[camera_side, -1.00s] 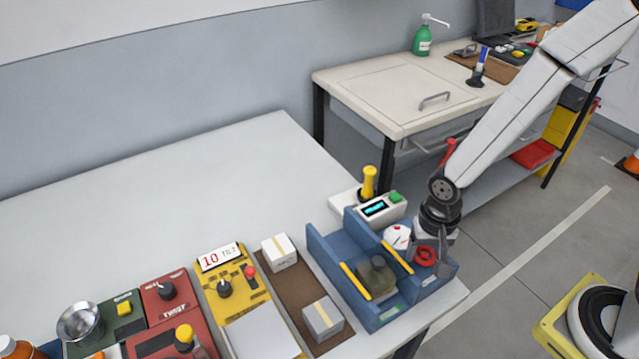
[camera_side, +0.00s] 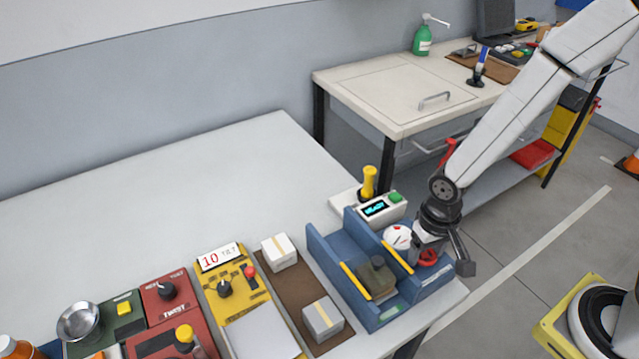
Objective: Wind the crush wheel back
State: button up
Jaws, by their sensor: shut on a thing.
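The red crush wheel (camera_side: 428,257) sits on the right part of the blue press fixture (camera_side: 317,248). My gripper (camera_side: 436,257) is at the wheel, shut on it; the wheel is partly hidden by the gripper. A white dial with a red needle (camera_side: 397,236) is just left of the wheel. A dark olive block (camera_side: 377,278) lies in the fixture between two yellow-edged walls. A small display box (camera_side: 376,208) behind the fixture shows lit cyan text, too small to read surely.
A yellow-handled lever (camera_side: 369,183) stands behind the display box. Left of the fixture is a brown mat with two cartons (camera_side: 279,251), then a yellow panel (camera_side: 213,285) reading 10. The back of the table (camera_side: 170,190) is clear.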

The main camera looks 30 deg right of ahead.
aim_at(427, 254)
jog(key=shift+n, duration=2)
jog(key=o, duration=1.2)
jog(key=shift+r, duration=0.2)
jog(key=shift+r, duration=3.75)
jog(key=shift+d, duration=0.1)
jog(key=shift+s+d+r+m+t, duration=0.1)
jog(key=shift+d+r+m+t, duration=0.25)
jog(key=shift+d, duration=0.8)
jog(key=shift+s+d+r+m+t, duration=0.1)
jog(key=shift+d+m+t, duration=0.3)
jog(key=shift+d, duration=0.7)
jog(key=shift+s+d+r+m+t, duration=0.15)
jog(key=shift+d+t, duration=0.4)
jog(key=shift+d, duration=0.6)
